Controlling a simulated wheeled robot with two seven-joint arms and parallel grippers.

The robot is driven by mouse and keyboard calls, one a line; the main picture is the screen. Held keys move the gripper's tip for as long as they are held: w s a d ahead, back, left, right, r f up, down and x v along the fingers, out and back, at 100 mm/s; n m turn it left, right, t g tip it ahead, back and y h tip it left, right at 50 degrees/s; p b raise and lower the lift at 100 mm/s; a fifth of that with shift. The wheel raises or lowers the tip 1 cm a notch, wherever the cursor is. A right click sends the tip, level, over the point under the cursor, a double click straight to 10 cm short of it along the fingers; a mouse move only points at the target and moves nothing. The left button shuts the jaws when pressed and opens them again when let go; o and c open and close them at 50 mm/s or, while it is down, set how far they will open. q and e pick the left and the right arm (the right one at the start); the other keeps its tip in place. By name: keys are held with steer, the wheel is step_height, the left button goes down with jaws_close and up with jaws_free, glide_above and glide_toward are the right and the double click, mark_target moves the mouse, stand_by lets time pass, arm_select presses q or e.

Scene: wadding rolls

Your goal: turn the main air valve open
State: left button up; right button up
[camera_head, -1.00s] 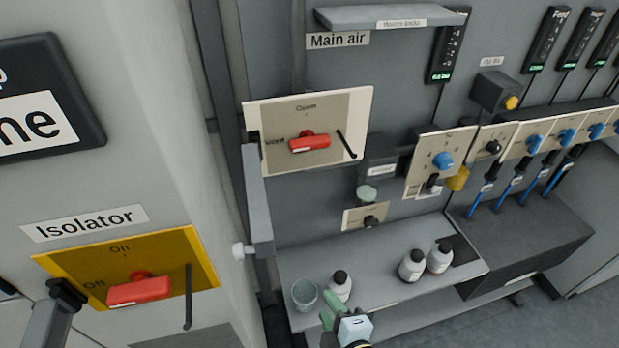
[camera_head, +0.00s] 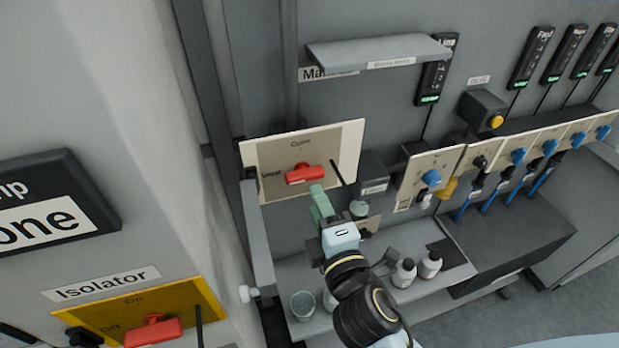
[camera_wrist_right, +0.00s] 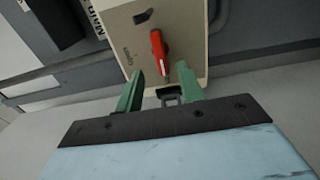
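The main air valve is a red handle (camera_head: 305,173) on a beige panel (camera_head: 347,150) under the partly covered "Main air" label. The handle lies sideways, with "Vent" at its left and "Open" above it. My right gripper (camera_head: 318,202) is just below and in front of the handle. In the right wrist view its green fingers (camera_wrist_right: 160,90) are apart with nothing between them. The red handle (camera_wrist_right: 158,50) shows beyond the fingertips, roughly in line with the gap, and looks apart from them. My left gripper is not in view.
A grey shelf (camera_head: 380,50) juts out above the panel. A thin black rod (camera_head: 342,175) stands at the panel's right. The yellow isolator panel (camera_head: 205,300) with another red handle (camera_head: 153,331) is at lower left. White bottles (camera_head: 404,273) and a cup (camera_head: 303,305) stand on the lower ledge.

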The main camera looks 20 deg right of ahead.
mark_target(307, 180)
steer(key=w+p, duration=0.1)
steer(key=w, duration=0.4)
steer(key=shift+w+a, duration=0.1)
steer(key=shift+w, duration=0.25)
jaws_close()
